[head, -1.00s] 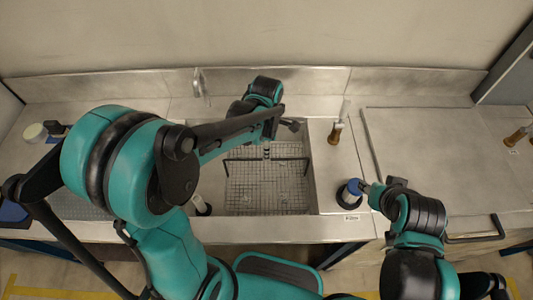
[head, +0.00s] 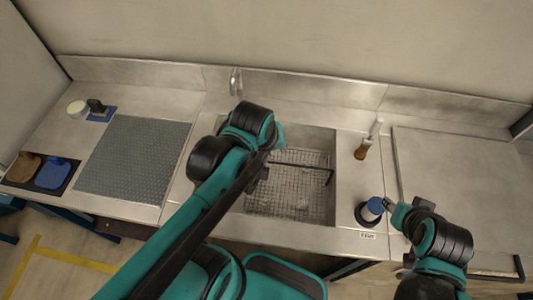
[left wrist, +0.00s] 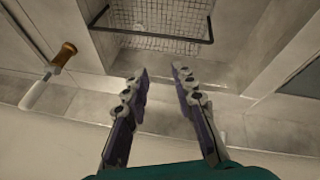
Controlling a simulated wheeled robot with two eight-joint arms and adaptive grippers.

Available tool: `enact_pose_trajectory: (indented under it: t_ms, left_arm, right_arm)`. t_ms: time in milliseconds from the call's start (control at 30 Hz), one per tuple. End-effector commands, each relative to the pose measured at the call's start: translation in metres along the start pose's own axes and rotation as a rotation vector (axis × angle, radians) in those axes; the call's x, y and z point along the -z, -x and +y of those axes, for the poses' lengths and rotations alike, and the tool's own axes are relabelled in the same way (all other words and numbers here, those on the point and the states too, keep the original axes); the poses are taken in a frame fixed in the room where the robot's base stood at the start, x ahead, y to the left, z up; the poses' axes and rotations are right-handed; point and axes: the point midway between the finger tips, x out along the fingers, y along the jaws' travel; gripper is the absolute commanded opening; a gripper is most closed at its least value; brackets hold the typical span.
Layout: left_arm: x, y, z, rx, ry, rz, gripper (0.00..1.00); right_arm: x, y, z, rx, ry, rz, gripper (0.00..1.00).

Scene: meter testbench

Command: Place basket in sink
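The wire mesh basket (head: 290,200) with a dark bar handle (head: 315,166) sits inside the metal sink (head: 328,147). The left arm hides its left side in the head view. The basket also shows at the top of the left wrist view (left wrist: 165,18), beyond the fingertips. My left gripper (left wrist: 160,73) is open, with nothing between its fingers and apart from the basket. In the head view it is over the sink, largely hidden by its own arm. My right gripper (head: 392,204) is right of the sink, close beside a blue-topped cylinder; its finger opening is too small to tell.
The blue-topped cylinder (head: 373,208) stands on a dark round base at the counter's front edge. A faucet (head: 236,80) is at the back. A textured mat (head: 135,155) and a dark tray (head: 22,178) lie left.

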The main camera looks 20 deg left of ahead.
Motion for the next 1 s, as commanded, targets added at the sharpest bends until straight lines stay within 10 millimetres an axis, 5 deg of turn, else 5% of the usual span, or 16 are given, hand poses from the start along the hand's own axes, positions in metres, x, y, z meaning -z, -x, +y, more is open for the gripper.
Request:
enact_pose_trajectory:
  t_ms: [300, 667, 1000]
  left_arm:
    - [-0.015, 0.012, -0.023, -0.042, -0.521, 0.173, 0.26]
    - [-0.016, 0.012, -0.024, -0.041, -0.576, 0.19, 0.26]
    - [-0.025, -0.013, -0.031, -0.041, -0.574, 0.189, 0.26]
  right_arm:
    - [0.0, 0.0, 0.0, 0.0, 0.0, 0.0, 0.4]
    - [0.0, 0.0, 0.0, 0.0, 0.0, 0.0, 0.4]
    - [-0.017, -0.023, 0.0, 0.0, 0.0, 0.0, 0.4]
